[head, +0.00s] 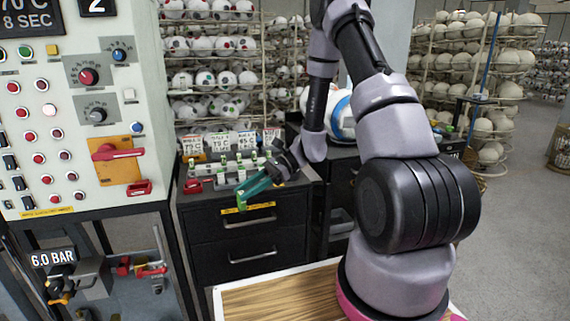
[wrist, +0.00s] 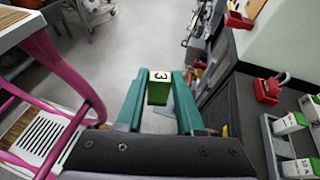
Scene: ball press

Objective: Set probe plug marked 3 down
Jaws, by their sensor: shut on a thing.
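My gripper (head: 255,187) has teal fingers and hangs in front of the black cabinet's top, near its front edge. In the wrist view my gripper (wrist: 158,84) is shut on the probe plug marked 3 (wrist: 158,90), a green block with a white end bearing a black 3. In the head view the plug (head: 241,201) is a small green piece at the fingertips, apart from the cabinet. A rack (head: 225,170) with several white-and-green plugs stands on the cabinet top (head: 205,203). Part of the rack shows at the right in the wrist view (wrist: 273,150).
A red fitting (head: 194,187) sits left of the rack; red pieces also show in the wrist view (wrist: 266,88). Standing labels (head: 215,145) are behind the rack. A control panel (head: 70,110) rises at the left. A wooden-topped table (head: 270,300) is in front.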

